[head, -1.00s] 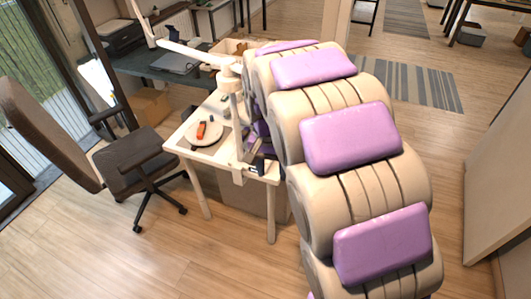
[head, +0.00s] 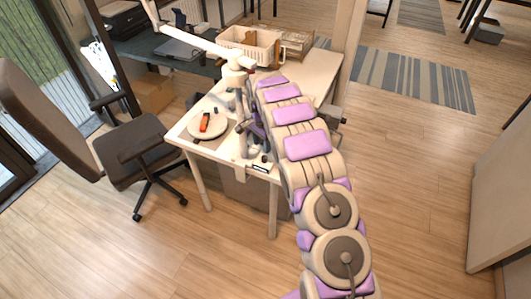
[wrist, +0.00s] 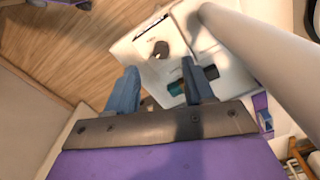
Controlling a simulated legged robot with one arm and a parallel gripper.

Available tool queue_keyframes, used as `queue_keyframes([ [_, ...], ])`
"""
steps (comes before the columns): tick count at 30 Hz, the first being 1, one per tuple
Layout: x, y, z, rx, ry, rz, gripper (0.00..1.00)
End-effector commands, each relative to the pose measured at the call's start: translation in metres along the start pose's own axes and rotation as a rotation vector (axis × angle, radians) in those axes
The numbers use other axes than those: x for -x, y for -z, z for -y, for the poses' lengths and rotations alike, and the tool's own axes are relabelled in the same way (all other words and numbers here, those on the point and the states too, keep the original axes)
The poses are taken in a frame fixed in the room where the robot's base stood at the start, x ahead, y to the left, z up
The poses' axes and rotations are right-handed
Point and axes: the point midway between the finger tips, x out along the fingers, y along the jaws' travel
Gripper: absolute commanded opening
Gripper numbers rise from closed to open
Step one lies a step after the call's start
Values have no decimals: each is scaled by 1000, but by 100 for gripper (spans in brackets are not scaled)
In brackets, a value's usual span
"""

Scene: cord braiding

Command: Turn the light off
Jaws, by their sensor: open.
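A white lamp arm (head: 195,42) reaches to the upper left from a white post at the table's corner; its lamp head is out of view. At the post's foot is a white base with a dark part (head: 260,165). In the wrist view a white panel (wrist: 215,62) carries a grey oval knob (wrist: 160,49) and a dark and green switch-like part (wrist: 178,87). My gripper (wrist: 160,84) is open and empty, its blue-grey fingers apart over this panel. The right finger overlaps the switch-like part; contact cannot be told. My arm largely hides the gripper in the head view.
The white post (wrist: 262,72) stands close to the right of my fingers. A round plate (head: 207,125) with an orange object (head: 204,122) lies on the white table (head: 318,72). A beige basket (head: 250,45) stands behind. A dark chair (head: 132,148) is at the left.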

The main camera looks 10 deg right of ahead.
Motion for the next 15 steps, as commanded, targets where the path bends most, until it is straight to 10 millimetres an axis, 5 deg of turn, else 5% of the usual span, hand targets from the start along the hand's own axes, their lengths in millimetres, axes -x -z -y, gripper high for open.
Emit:
queue_keyframes([
  [8, -17, 12, -1, -15, 10, 12, 53],
  [15, -51, 9, 0, -15, 8, 10, 53],
])
